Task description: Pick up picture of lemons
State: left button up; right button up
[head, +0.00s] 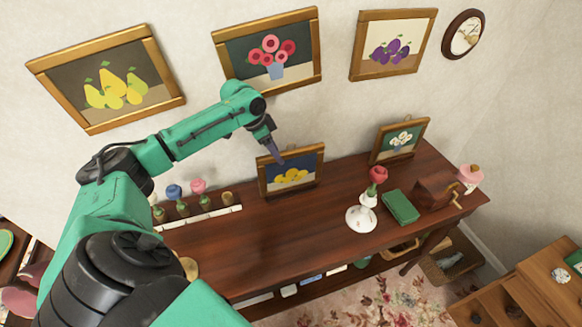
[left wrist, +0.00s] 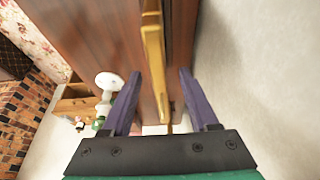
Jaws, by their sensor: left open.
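The picture of lemons (head: 291,176) is a small gold-framed picture with yellow fruit on dark blue. It stands on the dark wooden sideboard (head: 280,238), close to the wall. My left gripper (head: 279,158) is at its top edge in the head view. In the left wrist view, my left gripper (left wrist: 157,98) is open, its two purple fingers spread to either side of a gold frame edge (left wrist: 153,50). I cannot tell whether a finger touches the frame. My right gripper is not in view.
A white vase with a red flower (head: 377,178), a green book (head: 401,207) and a flower picture (head: 399,139) stand to the right on the sideboard. Several small flower pots (head: 183,207) stand to the left. Framed pictures hang on the wall above.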

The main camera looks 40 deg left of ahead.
pick_arm(q)
jog(key=shift+w+d+f, duration=0.1)
jog(key=shift+d+f, duration=0.15)
jog(key=shift+f, duration=0.1)
jog(key=shift+a, duration=0.1)
jog(key=c, duration=0.9)
grip_shut()
